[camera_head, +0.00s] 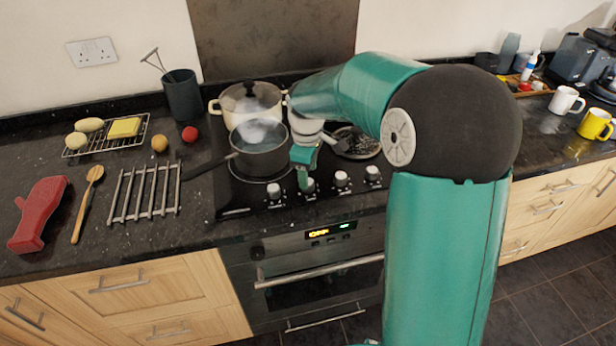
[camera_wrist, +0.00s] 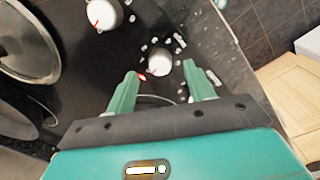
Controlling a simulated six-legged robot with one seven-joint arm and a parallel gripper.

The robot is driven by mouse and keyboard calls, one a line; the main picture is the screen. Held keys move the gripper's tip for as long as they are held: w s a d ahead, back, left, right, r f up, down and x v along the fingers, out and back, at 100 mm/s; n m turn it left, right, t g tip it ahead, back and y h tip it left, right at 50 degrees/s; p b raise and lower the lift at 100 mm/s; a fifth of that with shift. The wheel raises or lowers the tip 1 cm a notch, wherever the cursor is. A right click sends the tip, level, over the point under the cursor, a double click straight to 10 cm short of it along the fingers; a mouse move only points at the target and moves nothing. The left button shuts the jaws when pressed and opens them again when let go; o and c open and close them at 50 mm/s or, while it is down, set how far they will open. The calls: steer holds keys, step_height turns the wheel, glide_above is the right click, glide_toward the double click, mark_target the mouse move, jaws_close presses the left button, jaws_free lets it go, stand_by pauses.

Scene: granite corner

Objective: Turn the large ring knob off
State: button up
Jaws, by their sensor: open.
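A row of several white control knobs (camera_head: 341,179) runs along the front of the black hob (camera_head: 240,196). My gripper (camera_head: 304,180) is over this row, near the second knob from the left, and partly covers it. In the wrist view my gripper (camera_wrist: 160,78) is open. One white knob (camera_wrist: 160,67) shows in the gap between its fingertips, with space on both sides. Another white knob (camera_wrist: 103,14) with a red pointer line is up and left of the fingers. I cannot tell from the markings which knob serves the large ring.
A saucepan (camera_head: 259,160) of steaming liquid stands front left on the hob, its handle pointing left. A lidded pot (camera_head: 247,103) is behind it. A metal rack (camera_head: 146,190), wooden spoon (camera_head: 88,204) and red object (camera_head: 38,213) lie on the left worktop.

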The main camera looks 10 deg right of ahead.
step_height(320, 180, up, 11)
steer(key=shift+s+a+f, duration=0.15)
steer(key=shift+s, duration=0.1)
stand_by(0.3)
steer(key=s+r+m+t, duration=0.1)
steer(key=s+m+t, duration=0.4)
steer(key=s, duration=2)
steer(key=m, duration=0.6)
steer(key=shift+s+d+r, duration=0.2)
steer(key=shift+s+r, duration=0.05)
